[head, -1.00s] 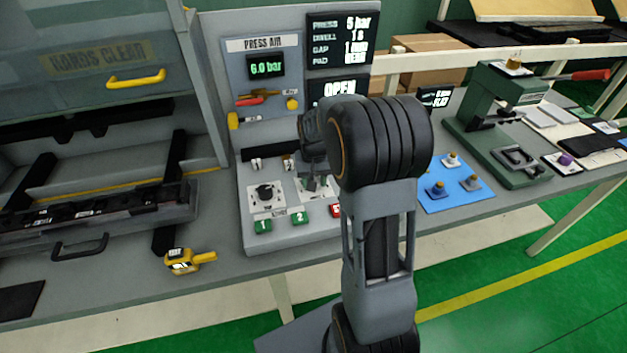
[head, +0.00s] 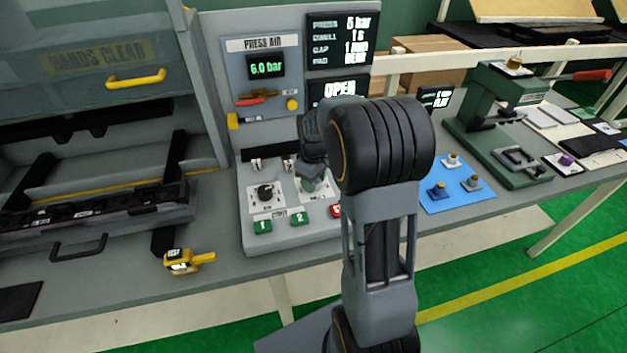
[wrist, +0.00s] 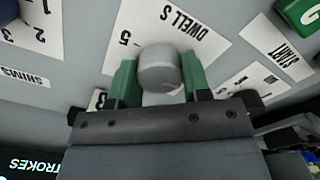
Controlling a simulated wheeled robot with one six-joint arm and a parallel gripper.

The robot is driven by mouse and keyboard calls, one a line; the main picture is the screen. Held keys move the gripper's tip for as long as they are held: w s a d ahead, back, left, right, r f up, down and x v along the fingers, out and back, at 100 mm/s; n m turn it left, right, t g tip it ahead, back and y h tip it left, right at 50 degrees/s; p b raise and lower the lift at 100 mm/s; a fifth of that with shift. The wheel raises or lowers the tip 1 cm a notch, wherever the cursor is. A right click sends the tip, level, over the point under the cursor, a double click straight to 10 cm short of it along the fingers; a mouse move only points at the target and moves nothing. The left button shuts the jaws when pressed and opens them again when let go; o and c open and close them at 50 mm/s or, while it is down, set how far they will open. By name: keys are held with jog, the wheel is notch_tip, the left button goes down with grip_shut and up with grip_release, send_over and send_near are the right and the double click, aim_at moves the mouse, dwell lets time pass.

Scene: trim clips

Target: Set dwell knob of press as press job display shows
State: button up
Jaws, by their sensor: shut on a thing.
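The press job display (head: 340,40) is a black board at the back of the press panel. The dwell knob (wrist: 158,66) is a grey round knob on a white plate (wrist: 185,25) marked "DWELL S", with a 5 visible. My gripper (wrist: 159,80) has its green fingers shut on the knob, one on each side. The other scale marks and the knob's pointer are hidden or unclear. In the head view my gripper (head: 312,181) covers the knob.
A black knob (head: 265,192) on its own plate stands left of my gripper. Green buttons (head: 263,226) and a red button (head: 336,210) lie along the panel's front. A blue mat (head: 448,200) with small parts lies to the right. A yellow tool (head: 188,261) lies front left.

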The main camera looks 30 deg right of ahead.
jog(key=shift+n, duration=0.5)
jog(key=o, duration=0.9)
jog(key=shift+r, duration=0.1)
notch_tip(320, 180, up, 14)
jog(key=shift+f, duration=0.15)
dwell(0.7)
